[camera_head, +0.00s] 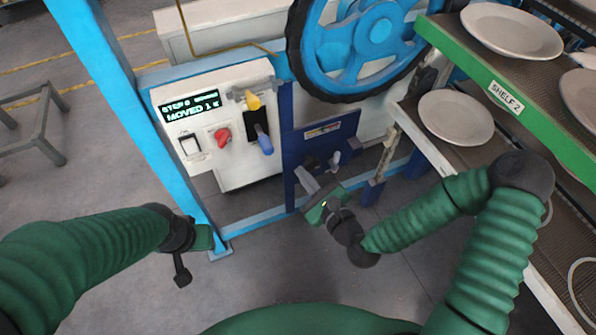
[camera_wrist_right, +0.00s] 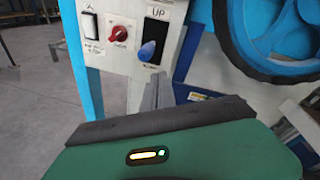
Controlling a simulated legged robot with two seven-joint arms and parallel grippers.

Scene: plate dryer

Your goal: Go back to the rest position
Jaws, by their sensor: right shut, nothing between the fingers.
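My right gripper (camera_head: 307,181) is shut and empty in the head view, in front of the blue machine frame, below and right of the white control box (camera_head: 237,176). It appears apart from the box, though the exact gap cannot be judged. In the right wrist view, its grey finger (camera_wrist_right: 157,98) points toward the panel. My left gripper (camera_head: 182,270) hangs over the floor at the lower left, turned so its jaws cannot be read. It holds nothing that I can see.
A blue wheel (camera_head: 372,38) stands above. Shelves with plates (camera_head: 456,117) line the right.

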